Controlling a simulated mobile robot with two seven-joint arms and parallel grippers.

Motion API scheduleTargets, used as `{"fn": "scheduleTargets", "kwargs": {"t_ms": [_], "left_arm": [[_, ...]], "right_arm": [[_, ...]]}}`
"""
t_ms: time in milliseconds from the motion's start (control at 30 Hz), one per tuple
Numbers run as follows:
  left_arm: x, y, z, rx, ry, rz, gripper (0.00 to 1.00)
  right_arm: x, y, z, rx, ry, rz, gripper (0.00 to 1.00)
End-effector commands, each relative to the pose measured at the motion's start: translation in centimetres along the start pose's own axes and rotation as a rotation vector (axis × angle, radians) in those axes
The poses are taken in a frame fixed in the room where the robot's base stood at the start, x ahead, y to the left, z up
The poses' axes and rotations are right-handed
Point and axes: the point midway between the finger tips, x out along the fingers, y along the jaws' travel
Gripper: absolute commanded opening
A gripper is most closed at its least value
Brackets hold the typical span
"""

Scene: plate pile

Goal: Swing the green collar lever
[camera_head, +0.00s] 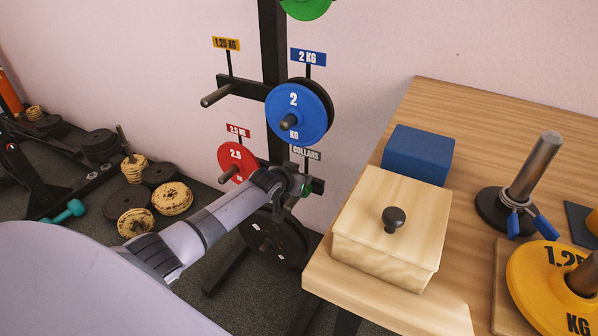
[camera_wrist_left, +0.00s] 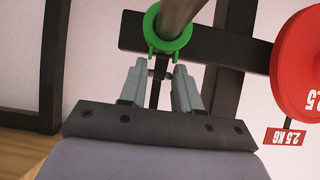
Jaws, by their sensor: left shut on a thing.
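The green collar (camera_wrist_left: 168,46) sits around a grey peg in the left wrist view, with its lever reaching down between my finger pads. In the head view only a small green part of the collar (camera_head: 318,187) shows beside my gripper, under the COLLARS sign. My left gripper (camera_wrist_left: 160,74) is shut on the lever just below the ring. In the head view my left gripper (camera_head: 296,187) is at the rack, and it hides most of the collar and peg. My right gripper is not in view.
The rack's blue 2 kg plate (camera_head: 298,112) hangs above my gripper, and the red 2.5 kg plate (camera_head: 234,160) hangs to its left. A wooden table (camera_head: 455,112) at right holds a lidded wooden box (camera_head: 395,215) near its left edge. Weights lie on the left floor.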

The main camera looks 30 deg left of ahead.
Motion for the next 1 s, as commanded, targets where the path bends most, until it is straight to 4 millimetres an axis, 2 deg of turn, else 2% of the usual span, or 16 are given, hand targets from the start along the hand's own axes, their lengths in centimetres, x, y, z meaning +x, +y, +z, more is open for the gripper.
{"fn": "scheduleTargets", "kwargs": {"t_ms": [200,667,700,1000], "left_arm": [[0.04,0.01,-0.17,0.001,-0.044,0.000,0.02],[0.11,0.02,-0.08,0.000,-0.053,0.000,0.02],[0.11,0.02,-0.08,0.000,-0.053,0.000,0.40],[0.06,0.02,-0.10,0.000,-0.053,0.000,0.40]], "right_arm": [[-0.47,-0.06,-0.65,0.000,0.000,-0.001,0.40],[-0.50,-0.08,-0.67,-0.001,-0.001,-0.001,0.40],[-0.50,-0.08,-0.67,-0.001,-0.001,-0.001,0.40],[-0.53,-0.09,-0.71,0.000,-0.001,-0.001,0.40]]}}
